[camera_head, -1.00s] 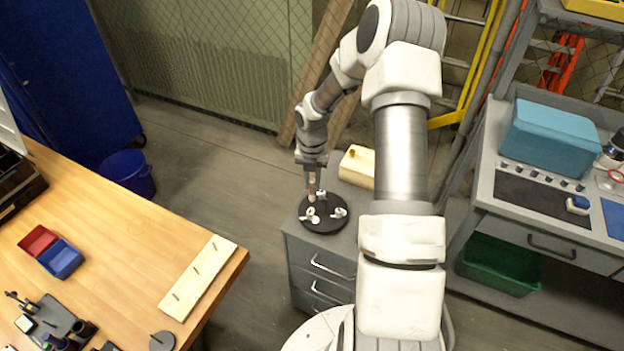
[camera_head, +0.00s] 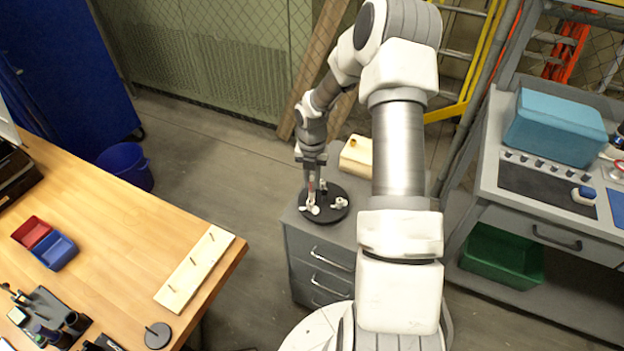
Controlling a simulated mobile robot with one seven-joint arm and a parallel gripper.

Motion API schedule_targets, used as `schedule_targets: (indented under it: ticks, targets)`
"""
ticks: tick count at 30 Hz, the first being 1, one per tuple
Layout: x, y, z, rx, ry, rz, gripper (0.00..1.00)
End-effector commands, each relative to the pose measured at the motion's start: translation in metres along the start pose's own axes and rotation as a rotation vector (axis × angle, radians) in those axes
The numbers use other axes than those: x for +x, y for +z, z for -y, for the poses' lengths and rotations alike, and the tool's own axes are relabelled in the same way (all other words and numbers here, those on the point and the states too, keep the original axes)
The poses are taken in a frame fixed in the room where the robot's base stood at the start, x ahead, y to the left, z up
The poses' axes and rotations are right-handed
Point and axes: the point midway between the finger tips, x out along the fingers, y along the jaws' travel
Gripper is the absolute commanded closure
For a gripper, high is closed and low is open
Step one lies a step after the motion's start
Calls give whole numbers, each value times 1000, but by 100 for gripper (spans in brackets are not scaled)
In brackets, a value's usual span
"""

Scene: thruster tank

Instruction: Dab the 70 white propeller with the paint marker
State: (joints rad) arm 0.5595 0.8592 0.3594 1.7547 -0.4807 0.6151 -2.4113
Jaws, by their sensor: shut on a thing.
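My gripper (camera_head: 312,177) points down over a round black tray (camera_head: 336,214) on the grey drawer cabinet. It is shut on a thin marker (camera_head: 312,192), whose lower end is close above or at a white propeller (camera_head: 314,209) at the tray's left side. I cannot tell whether the tip touches it. Another white propeller (camera_head: 339,203) lies on the right part of the tray. Any size marks on the propellers are too small to read, so I cannot tell which is the 70.
A cream-coloured block (camera_head: 357,155) stands on the cabinet (camera_head: 324,262) behind the tray. A wooden table (camera_head: 120,230) with a pegged board (camera_head: 195,268) and red and blue bins (camera_head: 55,250) is at left. A grey workbench (camera_head: 535,215) is at right.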

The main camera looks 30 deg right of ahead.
Motion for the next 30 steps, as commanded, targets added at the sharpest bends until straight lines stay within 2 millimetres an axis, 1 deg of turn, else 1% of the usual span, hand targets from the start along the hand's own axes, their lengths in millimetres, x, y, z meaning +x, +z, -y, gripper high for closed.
schedule_targets:
  ticks: [30]
  targets:
    - [6, 0, 0, 0, 0, 0, 100]
